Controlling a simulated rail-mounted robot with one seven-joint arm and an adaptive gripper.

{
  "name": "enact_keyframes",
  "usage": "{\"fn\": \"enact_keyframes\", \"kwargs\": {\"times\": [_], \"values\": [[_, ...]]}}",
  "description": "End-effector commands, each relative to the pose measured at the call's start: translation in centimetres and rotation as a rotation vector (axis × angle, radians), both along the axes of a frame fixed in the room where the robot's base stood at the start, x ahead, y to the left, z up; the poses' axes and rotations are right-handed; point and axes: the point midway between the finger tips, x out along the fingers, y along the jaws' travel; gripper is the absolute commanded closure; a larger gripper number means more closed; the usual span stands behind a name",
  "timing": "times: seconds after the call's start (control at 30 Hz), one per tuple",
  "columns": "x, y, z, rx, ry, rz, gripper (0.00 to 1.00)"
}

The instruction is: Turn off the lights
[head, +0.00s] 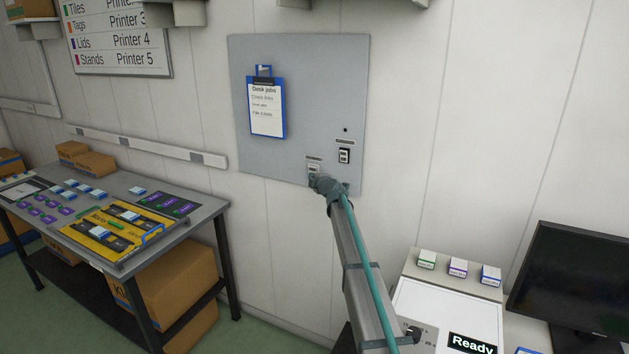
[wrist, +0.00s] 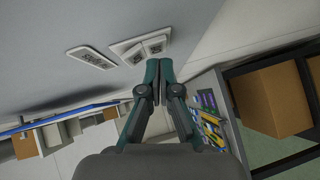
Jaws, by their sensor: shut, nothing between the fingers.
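A grey wall panel (head: 300,150) holds two small switches with labels. The left switch (head: 313,170) is low on the panel, and my gripper (head: 322,183) is right by its lower edge, partly covering it. The right switch (head: 344,156) stands clear, with a small dark dot above it. In the wrist view a white double-rocker switch (wrist: 143,50) is just beyond my fingertips (wrist: 158,64), with a label plate (wrist: 91,57) beside it. My gripper is shut and empty. I cannot tell whether the fingertips touch the switch or which way its rockers are set.
A blue clipboard (head: 266,108) hangs on the panel. A work table (head: 205,213) with trays and small parts stands at the left, cardboard boxes (head: 180,280) under it. A white machine reading "Ready" (head: 440,310) and a dark monitor (head: 575,275) stand at the right.

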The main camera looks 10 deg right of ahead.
Motion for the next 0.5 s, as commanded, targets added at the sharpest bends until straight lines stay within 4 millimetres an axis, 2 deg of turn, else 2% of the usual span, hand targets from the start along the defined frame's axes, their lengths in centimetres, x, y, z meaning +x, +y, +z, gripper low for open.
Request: {"fn": "enact_keyframes", "kwargs": {"times": [0.17,0.3,0.5], "values": [[-3.2,1.6,-0.7,-0.001,-0.001,0.001,1.00],[-6.4,0.8,-0.6,0.000,-0.002,-0.001,1.00],[-9.9,0.2,-0.5,-0.001,-0.001,-0.001,1.00]]}}
